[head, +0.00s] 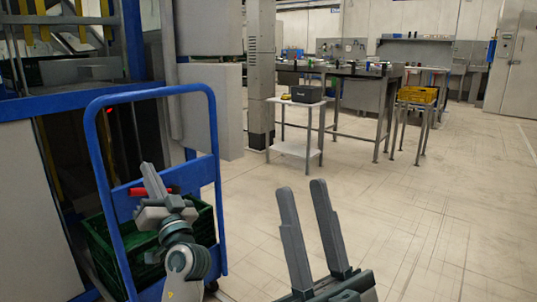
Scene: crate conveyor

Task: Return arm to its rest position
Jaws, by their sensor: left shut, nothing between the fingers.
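My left gripper (152,178) is shut and empty, with its fingers pointing up. It is in front of the blue trolley frame and above a green crate (95,235). The arm behind it hides part of the crate. My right gripper (303,190) is at the bottom middle, its two long grey fingers upright and apart, with only floor seen between them.
The blue trolley (92,135) with a tall handle stands at the left, beside a blue-framed machine (135,40). A white side table (294,103) with a dark case and a stand with a yellow crate (418,95) are farther back. The floor at right is clear.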

